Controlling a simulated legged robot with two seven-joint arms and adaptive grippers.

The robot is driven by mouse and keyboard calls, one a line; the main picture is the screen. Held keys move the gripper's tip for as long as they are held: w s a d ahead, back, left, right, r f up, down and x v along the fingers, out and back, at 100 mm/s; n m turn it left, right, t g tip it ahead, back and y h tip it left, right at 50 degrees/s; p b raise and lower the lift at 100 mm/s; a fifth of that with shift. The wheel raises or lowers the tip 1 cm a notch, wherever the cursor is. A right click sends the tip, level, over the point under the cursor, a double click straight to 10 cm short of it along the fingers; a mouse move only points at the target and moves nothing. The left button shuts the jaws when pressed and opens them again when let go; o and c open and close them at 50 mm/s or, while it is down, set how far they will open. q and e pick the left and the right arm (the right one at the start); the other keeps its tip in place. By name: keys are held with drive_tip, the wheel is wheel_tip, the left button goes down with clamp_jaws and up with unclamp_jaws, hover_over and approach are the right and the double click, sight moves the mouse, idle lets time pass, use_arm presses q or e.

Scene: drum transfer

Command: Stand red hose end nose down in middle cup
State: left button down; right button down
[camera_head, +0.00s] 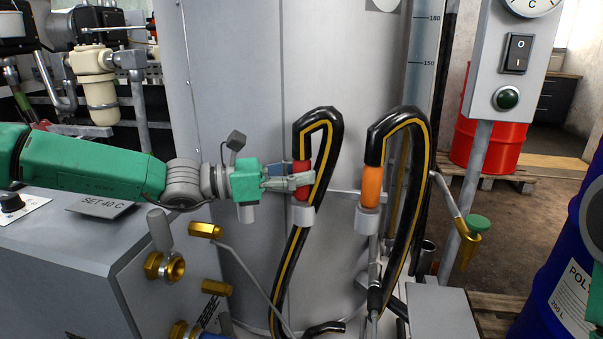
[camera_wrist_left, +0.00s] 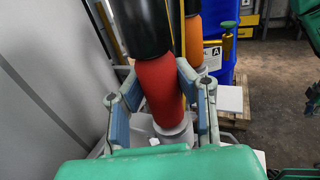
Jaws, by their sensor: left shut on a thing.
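The red hose end (camera_head: 302,172) is on a black hose with a yellow stripe, which bends over at the top so the end points down. My left gripper (camera_head: 290,181) is shut on it from the left; the wrist view shows the red end (camera_wrist_left: 160,88) between the two fingers. Directly below it is a pale grey cup-like piece (camera_head: 302,217); how deep the end sits there is hidden. To the right, an orange hose end (camera_head: 371,186) stands nose down in a similar grey piece (camera_head: 367,221). I cannot tell which cup is the middle one.
A large grey tank (camera_head: 235,90) stands behind the hoses. A grey cabinet (camera_head: 70,245) with brass fittings (camera_head: 165,267) is at the lower left. A dark open tube (camera_head: 427,256) and a brass tap (camera_head: 468,242) are right of the orange end. A blue drum (camera_head: 560,270) stands at the right.

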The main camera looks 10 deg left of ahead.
use_arm(q)
drive_tip(key=shift+f, duration=0.55)
drive_tip(key=c, duration=1.2)
unclamp_jaws()
drive_tip(key=shift+r, duration=0.1)
drive_tip(key=shift+a, duration=0.15)
drive_tip(key=v, duration=0.7)
drive_tip(key=shift+a, duration=0.2)
drive_tip(key=shift+r, duration=0.1)
